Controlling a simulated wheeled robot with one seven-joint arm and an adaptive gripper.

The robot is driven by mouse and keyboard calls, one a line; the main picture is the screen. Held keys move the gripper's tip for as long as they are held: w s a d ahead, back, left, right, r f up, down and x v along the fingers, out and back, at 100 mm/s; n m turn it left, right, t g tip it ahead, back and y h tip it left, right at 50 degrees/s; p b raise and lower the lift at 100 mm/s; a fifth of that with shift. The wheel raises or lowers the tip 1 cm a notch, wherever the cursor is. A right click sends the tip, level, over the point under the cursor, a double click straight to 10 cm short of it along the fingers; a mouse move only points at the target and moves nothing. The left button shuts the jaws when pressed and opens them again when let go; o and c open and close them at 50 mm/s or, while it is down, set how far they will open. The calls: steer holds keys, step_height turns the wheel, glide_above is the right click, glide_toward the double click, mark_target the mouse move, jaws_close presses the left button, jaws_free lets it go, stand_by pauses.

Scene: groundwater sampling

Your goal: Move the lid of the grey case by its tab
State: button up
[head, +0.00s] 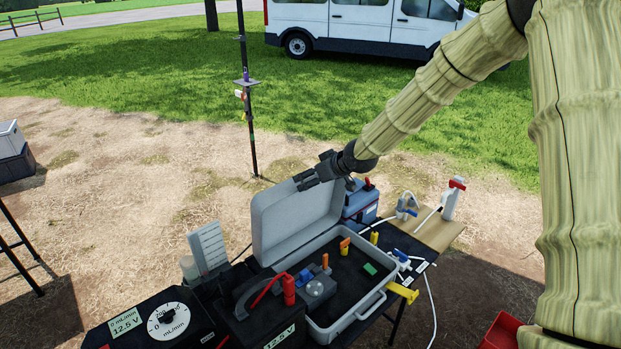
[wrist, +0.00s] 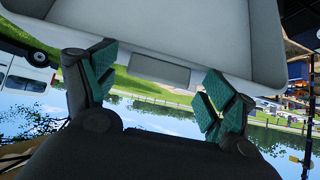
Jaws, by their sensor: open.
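The grey case (head: 376,318) stands on the dark table with its lid (head: 288,222) raised, leaning slightly back. In the wrist view the lid (wrist: 85,35) fills the top, and a small grey tab (wrist: 160,75) shows at its edge. My gripper (head: 305,181) is at the lid's top edge in the head view. In the wrist view my gripper (wrist: 157,88) is open, with one teal-padded finger on each side of the tab. The tab lies between the fingers with gaps to both; whether the lid touches any finger I cannot tell.
The open case holds a grey device (head: 316,290), orange pieces and a green piece (head: 370,269). A black meter box (head: 165,325) and a white gauge board (head: 207,246) stand left. A blue box (head: 360,203) is behind the case. A pole (head: 249,120) stands behind left.

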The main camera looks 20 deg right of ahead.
steer(key=shift+s+d+r, duration=0.25)
steer(key=shift+s+r, duration=0.15)
steer(key=v, duration=1)
steer(key=shift+s+r, duration=0.2)
steer(key=shift+s, duration=0.1)
steer(key=shift+d, duration=0.1)
